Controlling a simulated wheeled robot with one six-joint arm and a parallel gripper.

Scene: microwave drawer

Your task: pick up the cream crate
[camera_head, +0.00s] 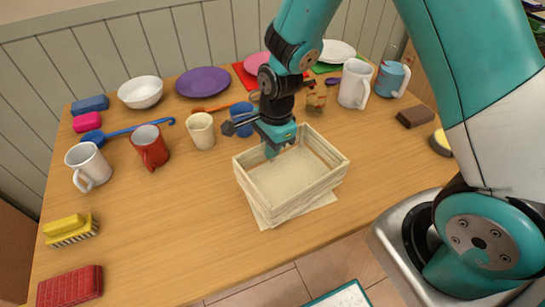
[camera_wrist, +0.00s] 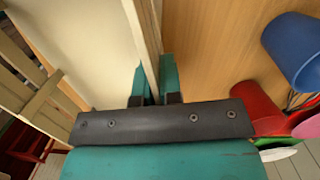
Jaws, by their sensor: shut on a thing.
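The cream crate (camera_head: 302,192) is an open slatted box at the front middle of the table, empty inside. My gripper (camera_head: 272,149) reaches down to its back left wall. In the wrist view my gripper (camera_wrist: 154,82) has its teal fingers on either side of the thin crate wall (camera_wrist: 148,30), shut on it. The crate's pale inside fills the left of that view. A pale flat piece (camera_head: 264,216) shows under the crate's front edge. I cannot tell whether the crate is clear of the table.
On the wooden table (camera_head: 185,235), a blue mug (camera_head: 242,116) stands close behind my gripper, and a cream cup (camera_head: 201,130) and red mug (camera_head: 150,146) to the left. A white mug (camera_head: 354,84) is behind right. The table's front edge is close to the crate; the front left middle is clear.

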